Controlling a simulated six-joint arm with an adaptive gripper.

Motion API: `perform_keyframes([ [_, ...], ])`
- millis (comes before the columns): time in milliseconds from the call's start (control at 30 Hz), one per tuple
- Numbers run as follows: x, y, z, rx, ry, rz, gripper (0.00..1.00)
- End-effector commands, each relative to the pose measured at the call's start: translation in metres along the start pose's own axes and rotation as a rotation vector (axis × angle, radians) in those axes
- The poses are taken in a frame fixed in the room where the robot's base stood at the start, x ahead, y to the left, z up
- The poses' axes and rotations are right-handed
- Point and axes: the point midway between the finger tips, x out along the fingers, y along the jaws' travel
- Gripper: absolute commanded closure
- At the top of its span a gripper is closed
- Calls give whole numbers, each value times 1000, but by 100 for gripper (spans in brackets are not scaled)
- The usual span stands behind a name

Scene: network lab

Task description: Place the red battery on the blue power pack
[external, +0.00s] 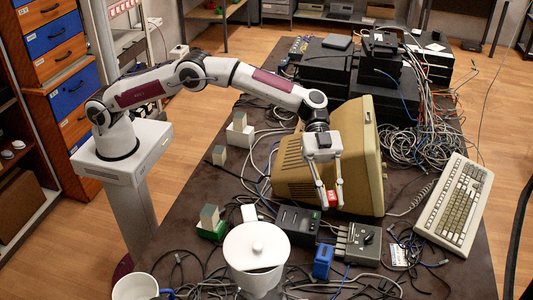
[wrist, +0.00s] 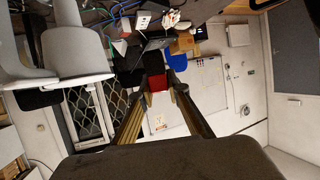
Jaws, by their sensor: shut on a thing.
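The red battery (external: 332,197) is between the fingertips of my gripper (external: 330,201), which is shut on it. My gripper points downward in the external view and holds the battery in front of the beige monitor, seemingly above the table. The blue power pack (external: 323,261) stands on the table lower in the picture, slightly left of the gripper, and nothing shows on top of it. In the wrist view the battery (wrist: 157,84) shows red between the two fingers of my gripper (wrist: 158,88). A blue patch there lies just beyond it; I cannot tell whether it is the power pack.
A beige monitor (external: 360,150) stands close behind the gripper. A grey switch box (external: 358,241) and a black box (external: 298,225) stand near the power pack. A white lidded pot (external: 256,256) is to the left, a keyboard (external: 455,205) to the right. Loose cables cover much of the table.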

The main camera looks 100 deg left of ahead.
Motion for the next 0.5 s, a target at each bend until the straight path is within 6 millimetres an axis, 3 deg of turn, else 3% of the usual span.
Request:
perform_keyframes([
  [233,11,-3,-6,0,1,-4,100],
  [500,23,-3,26,-4,0,-4,100],
])
